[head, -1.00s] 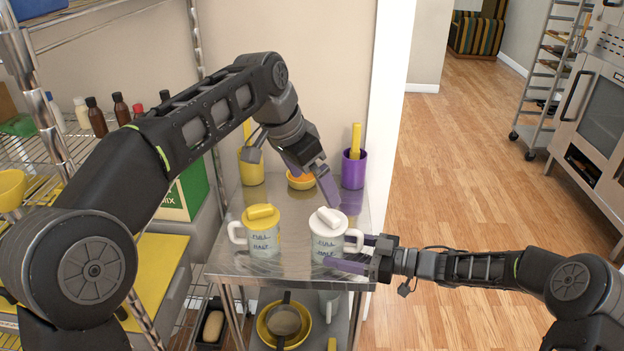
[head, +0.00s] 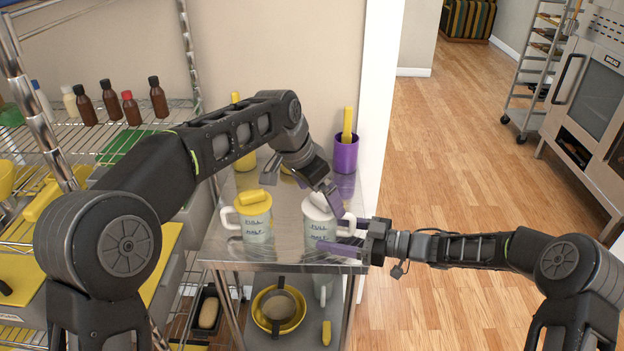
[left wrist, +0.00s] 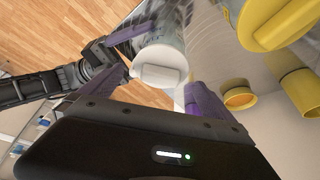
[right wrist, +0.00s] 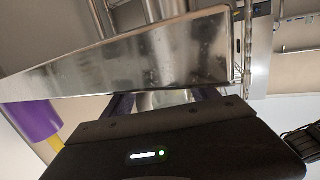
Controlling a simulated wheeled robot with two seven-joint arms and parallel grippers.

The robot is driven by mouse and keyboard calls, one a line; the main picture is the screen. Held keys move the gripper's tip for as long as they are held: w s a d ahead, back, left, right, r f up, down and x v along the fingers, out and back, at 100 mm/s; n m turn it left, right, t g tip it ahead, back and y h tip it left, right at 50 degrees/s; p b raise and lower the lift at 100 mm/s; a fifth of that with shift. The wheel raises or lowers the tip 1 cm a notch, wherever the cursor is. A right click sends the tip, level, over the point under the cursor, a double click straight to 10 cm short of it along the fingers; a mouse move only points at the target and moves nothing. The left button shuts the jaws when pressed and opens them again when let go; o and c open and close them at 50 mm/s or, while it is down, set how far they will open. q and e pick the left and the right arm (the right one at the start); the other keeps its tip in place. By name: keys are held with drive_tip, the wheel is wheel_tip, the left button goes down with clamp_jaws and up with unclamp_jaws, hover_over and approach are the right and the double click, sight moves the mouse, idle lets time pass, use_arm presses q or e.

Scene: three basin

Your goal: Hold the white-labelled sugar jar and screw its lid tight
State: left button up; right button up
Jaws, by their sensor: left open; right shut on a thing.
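The sugar jar (head: 317,231) with the white lid (head: 316,206) stands upright on the right of the steel table. It has pale sides, blue lettering and a white handle at the right. My right gripper (head: 342,237) reaches in from the right, level, and is shut on the jar body. In the right wrist view the jar is mostly hidden behind the gripper. My left gripper (left wrist: 155,95) is open above the jar and points down at it. In the left wrist view the lid (left wrist: 160,66) shows between and just beyond its fingers. I cannot tell whether they touch it.
A similar jar with a yellow lid (head: 253,217) stands close by on the left. A purple cup (head: 345,153) with a yellow handle in it and an orange-filled yellow bowl (left wrist: 239,98) stand behind. The steel table (head: 283,250) has its front edge near the jars. Shelves with bottles are at left.

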use_arm(q)
drive_tip(key=shift+x, duration=0.95)
drive_tip(key=c, duration=1.3)
